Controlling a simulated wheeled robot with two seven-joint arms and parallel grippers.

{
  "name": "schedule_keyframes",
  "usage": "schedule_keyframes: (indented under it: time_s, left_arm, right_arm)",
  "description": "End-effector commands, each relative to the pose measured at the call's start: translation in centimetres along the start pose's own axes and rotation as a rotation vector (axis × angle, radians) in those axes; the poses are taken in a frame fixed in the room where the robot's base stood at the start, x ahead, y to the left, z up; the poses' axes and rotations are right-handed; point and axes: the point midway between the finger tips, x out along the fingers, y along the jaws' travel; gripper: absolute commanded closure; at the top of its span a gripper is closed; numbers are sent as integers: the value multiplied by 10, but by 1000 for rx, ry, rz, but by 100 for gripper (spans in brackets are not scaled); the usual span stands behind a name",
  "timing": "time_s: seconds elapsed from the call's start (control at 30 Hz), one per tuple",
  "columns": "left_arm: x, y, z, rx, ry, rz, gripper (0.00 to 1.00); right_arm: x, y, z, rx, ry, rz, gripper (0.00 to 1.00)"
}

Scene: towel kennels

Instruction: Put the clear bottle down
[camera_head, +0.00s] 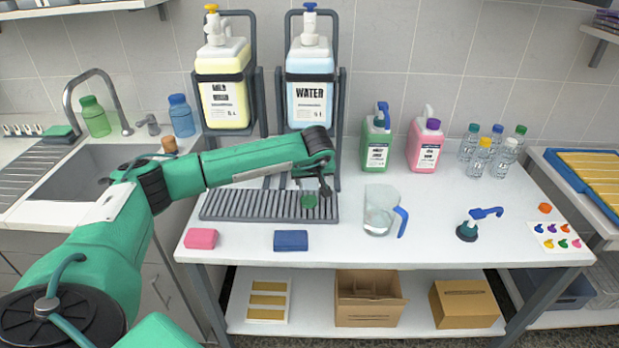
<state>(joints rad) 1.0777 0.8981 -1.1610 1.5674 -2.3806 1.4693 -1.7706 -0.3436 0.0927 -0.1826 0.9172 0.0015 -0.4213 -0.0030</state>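My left gripper (324,188) points down over the slatted drip tray (250,206), in front of the water dispenser (309,92). Its fingers are small and dark, and I cannot tell whether they are open or shut. A small round green thing (308,201) shows just below and left of the fingers. I cannot tell whether it is a cap or whether the gripper touches it. No clear bottle can be made out in the gripper. Several clear bottles with coloured caps, one of them a yellow-capped bottle (478,157), stand upright at the table's back right. My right gripper is not in view.
A clear jug (380,212) with a blue handle stands right of the tray. A blue sponge (291,240) and a pink sponge (201,238) lie in front. A green jug (376,145) and a pink jug (424,147) stand behind.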

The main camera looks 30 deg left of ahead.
Motion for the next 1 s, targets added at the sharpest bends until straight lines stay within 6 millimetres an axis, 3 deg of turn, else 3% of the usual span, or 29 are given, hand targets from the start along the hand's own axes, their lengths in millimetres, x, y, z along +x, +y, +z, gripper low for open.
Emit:
schedule_keyframes:
  time_s: [0.03, 0.1, 0.5, 0.73, 1.0]
  left_arm:
    - [0, 0, 0, 0, 0, 0, 40]
    - [0, 0, 0, 0, 0, -1, 28]
    - [-8, 0, -2, 0, 0, 1, 28]
    - [-52, 1, -2, 0, 2, 4, 28]
    - [-104, 0, -2, -1, 2, 2, 28]
  right_arm:
    - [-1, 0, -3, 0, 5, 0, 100]
    - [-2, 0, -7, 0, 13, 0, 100]
    - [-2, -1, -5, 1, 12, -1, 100]
    - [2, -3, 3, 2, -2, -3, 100]
    - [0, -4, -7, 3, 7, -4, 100]
